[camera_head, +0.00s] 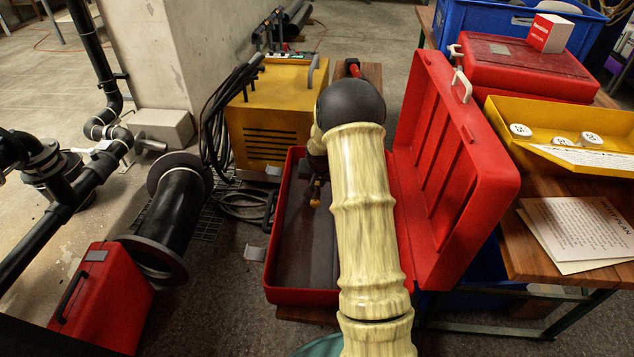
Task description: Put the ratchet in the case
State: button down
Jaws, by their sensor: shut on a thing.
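The open red case (283,240) lies in front of me with a dark grey lining. Its lid (455,180) stands up on the right. My gripper (316,190) is over the left part of the case, partly hidden behind my pale ribbed arm. It is shut on a small dark thing with an orange end, which seems to be the ratchet (314,202). Most of it is hidden by my arm and gripper. I cannot tell whether it touches the case floor. My arm also covers the right part of the case's inside.
A yellow machine (268,130) with black cables stands behind the case. A red-and-black object (352,68) shows behind my arm. Black pipes (75,185) and a red box (100,300) are at left. A table at right bears a yellow tray (560,120) and papers (575,230).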

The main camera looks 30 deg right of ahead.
jog(key=shift+f, duration=0.55)
jog(key=c, duration=1.3)
grip_release()
jog(key=shift+r, duration=0.3)
jog(key=p+v, duration=0.3)
jog(key=v, duration=0.9)
jog(key=shift+r, duration=0.35)
jog(key=shift+a, duration=0.1)
jog(key=s+a+r+n, duration=0.1)
jog(key=s+a+n, duration=0.1)
jog(key=s+a, duration=0.3)
jog(key=s+a+r+n+g+y, duration=0.1)
jog(key=s+a+r+n, duration=0.1)
jog(key=s+a, duration=0.4)
jog(key=s+a+r+n+g, duration=0.1)
jog(key=s+a, duration=0.4)
jog(key=s, duration=0.8)
jog(key=shift+s+a+r+n+y, duration=0.3)
jog(key=shift+a+r+n, duration=0.1)
jog(key=shift+r+n, duration=0.15)
